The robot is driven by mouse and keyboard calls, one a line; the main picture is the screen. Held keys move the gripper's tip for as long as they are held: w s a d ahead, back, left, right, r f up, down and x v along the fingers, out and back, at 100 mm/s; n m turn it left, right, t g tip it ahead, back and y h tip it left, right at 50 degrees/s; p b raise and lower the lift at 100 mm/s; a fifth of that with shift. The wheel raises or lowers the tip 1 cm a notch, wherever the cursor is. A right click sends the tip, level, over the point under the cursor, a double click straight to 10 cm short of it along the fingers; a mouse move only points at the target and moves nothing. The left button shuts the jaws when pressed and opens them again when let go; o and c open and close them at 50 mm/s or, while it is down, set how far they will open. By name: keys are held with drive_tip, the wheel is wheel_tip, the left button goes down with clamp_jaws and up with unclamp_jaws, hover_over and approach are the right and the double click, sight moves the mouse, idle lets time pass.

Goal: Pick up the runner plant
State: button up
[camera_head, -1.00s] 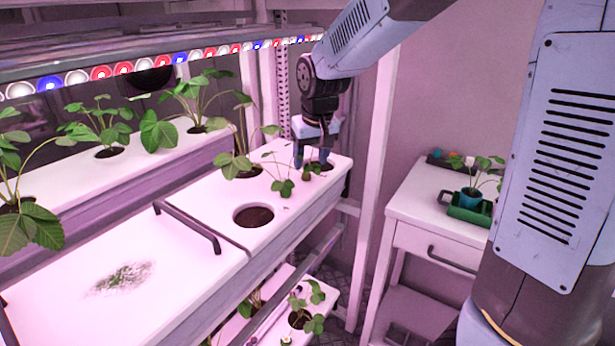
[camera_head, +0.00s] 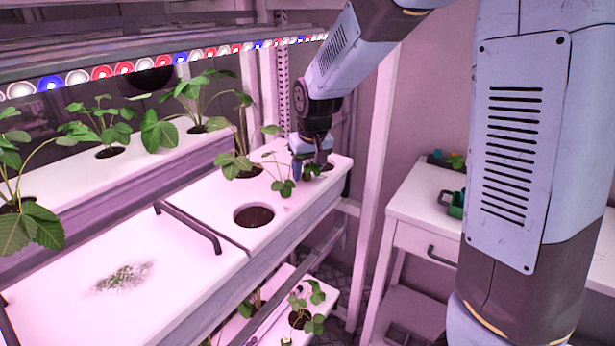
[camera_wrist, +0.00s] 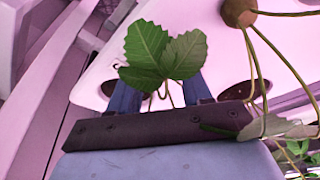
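A small green runner plant with a few toothed leaves (camera_wrist: 165,55) fills the middle of the wrist view. Its thin stems go down between the two blue fingers. My gripper (camera_wrist: 162,96) has its fingers apart, one on each side of the stems, and I see no contact. In the head view my gripper (camera_head: 308,172) points down, low over the far end of the white rack tray (camera_head: 205,208), among small leaves. A larger plant (camera_head: 240,165) stands in the tray just left of it. The fingertips and the plant's base are partly hidden.
An empty round hole (camera_head: 253,215) lies nearer in the tray, beside a dark handle (camera_head: 188,226). A back row holds several plants. A light bar (camera_head: 150,65) runs above. A white cabinet (camera_head: 425,205) stands at right. Long stems (camera_wrist: 258,75) arch right of the fingers.

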sight(306, 172)
drive_tip(key=c, duration=0.7)
drive_tip(key=shift+r, duration=0.1)
drive_tip(key=shift+r, duration=0.2)
wheel_tip(306, 172, up, 3)
drive_tip(key=shift+a+r, duration=0.1)
drive_tip(key=shift+r, duration=0.05)
drive_tip(key=s+a, duration=0.3)
drive_tip(key=s, duration=0.1)
drive_tip(key=s+a, duration=0.4)
drive_tip(key=s, duration=0.1)
drive_tip(key=s+a, duration=0.4)
drive_tip(key=s, duration=0.1)
drive_tip(key=shift+s+f, duration=0.1)
drive_tip(key=shift+f, duration=0.1)
drive_tip(key=shift+o, duration=0.9)
clamp_jaws()
